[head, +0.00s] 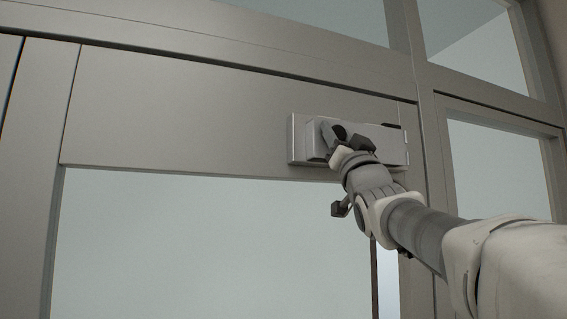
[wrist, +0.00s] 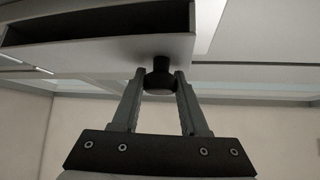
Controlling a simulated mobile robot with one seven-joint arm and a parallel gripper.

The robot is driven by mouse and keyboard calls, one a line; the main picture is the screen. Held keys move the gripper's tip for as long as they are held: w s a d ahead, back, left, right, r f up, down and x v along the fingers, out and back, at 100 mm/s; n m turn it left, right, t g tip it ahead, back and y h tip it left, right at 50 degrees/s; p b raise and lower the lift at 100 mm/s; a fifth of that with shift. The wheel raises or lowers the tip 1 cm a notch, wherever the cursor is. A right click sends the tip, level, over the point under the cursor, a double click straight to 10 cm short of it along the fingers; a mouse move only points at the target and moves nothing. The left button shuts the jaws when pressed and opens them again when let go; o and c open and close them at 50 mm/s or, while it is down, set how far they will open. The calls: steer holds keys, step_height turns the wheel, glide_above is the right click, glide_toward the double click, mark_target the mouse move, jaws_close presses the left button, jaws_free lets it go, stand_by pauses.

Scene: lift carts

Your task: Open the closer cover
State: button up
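The closer cover (head: 316,142) is a grey box on the upper rail of the door, right of centre in the head view. In the wrist view, a pale grey box face (wrist: 110,52) with a long dark recess fills the upper left. A short dark knob (wrist: 160,76) sticks out from its lower edge. My gripper (wrist: 161,80) has one fingertip on each side of this knob, and both appear to touch it. In the head view, my gripper (head: 346,138) is in front of the box and hides part of it; the knob cannot be made out there.
The door rail (head: 180,110) runs flat to the left of the box. A large glass pane (head: 210,250) lies below it, and a frame post (head: 425,150) stands close on the right. My arm reaches in from the lower right.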

jaws_close()
stand_by(1.0)
